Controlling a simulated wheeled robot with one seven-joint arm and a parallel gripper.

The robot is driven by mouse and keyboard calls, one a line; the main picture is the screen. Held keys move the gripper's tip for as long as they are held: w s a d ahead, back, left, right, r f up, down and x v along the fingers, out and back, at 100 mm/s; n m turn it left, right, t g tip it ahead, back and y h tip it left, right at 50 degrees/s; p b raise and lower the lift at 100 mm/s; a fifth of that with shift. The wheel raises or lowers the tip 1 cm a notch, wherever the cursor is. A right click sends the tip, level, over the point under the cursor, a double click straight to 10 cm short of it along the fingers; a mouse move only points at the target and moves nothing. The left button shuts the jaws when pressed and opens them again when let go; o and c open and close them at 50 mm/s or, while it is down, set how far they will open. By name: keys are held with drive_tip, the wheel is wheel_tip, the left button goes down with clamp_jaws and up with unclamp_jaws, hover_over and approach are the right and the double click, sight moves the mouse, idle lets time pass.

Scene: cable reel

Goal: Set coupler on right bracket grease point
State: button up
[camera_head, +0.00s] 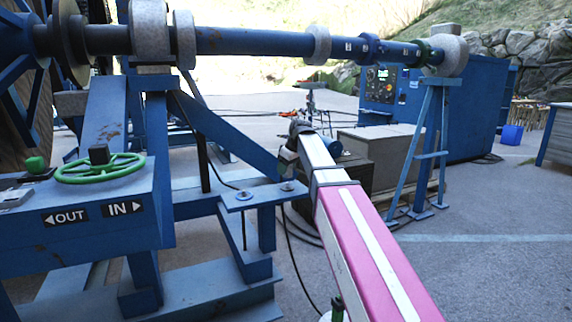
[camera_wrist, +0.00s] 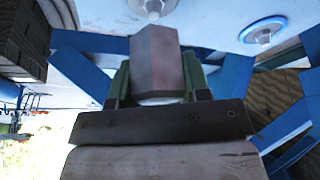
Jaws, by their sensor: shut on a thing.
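A grey, faceted coupler (camera_wrist: 158,58) is held between the green fingers of my gripper (camera_wrist: 157,84) in the wrist view. The gripper is shut on it. Two round fittings with raised centres sit on the blue bracket plate (camera_head: 262,196): a left one (camera_head: 244,195) and a right one (camera_head: 287,186). In the wrist view, one fitting (camera_wrist: 153,7) is just beyond the coupler's free end, and the other (camera_wrist: 263,31) is off to the right. The coupler appears apart from both. I cannot clearly make out the gripper or coupler in the head view.
A blue control box (camera_head: 85,215) with a green handwheel (camera_head: 100,168) stands at left. A long blue shaft (camera_head: 255,42) crosses above the bracket. A blue stand (camera_head: 430,140) and crates (camera_head: 380,150) are behind my pink and white arm. Open paving lies at right.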

drive_tip(key=shift+f, duration=2.15)
drive_tip(key=o, duration=1.2)
drive_tip(key=shift+c, duration=0.2)
